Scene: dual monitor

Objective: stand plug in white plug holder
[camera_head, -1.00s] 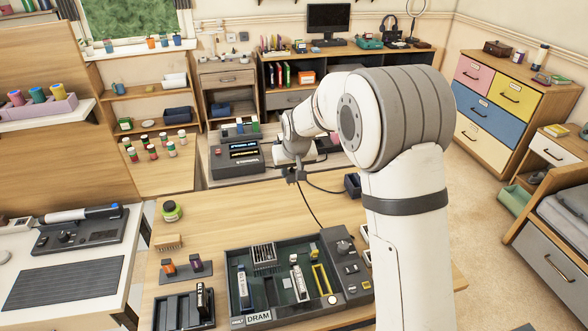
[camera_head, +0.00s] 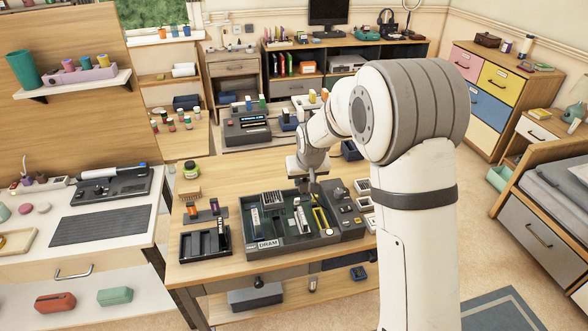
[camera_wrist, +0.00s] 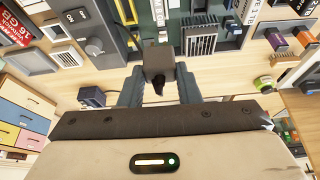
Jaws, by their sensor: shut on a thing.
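My gripper (camera_head: 313,178) is low over the back part of the dark grey DRAM tray (camera_head: 272,249). In the wrist view my gripper (camera_wrist: 160,88) is shut on a small dark grey block (camera_wrist: 160,60), which looks like the plug. It is held between both fingertips, with a black part towards the camera. Small white-rimmed holders (camera_head: 362,185) stand along the tray's right side; one also shows in the wrist view (camera_wrist: 66,58). I cannot tell for sure which one is the plug holder. The held block is hardly visible in the head view.
A black box (camera_head: 351,150) stands behind on the right. A green-lidded jar (camera_head: 192,169) and a brush (camera_head: 190,194) stand at left. Bare wood lies behind the tray.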

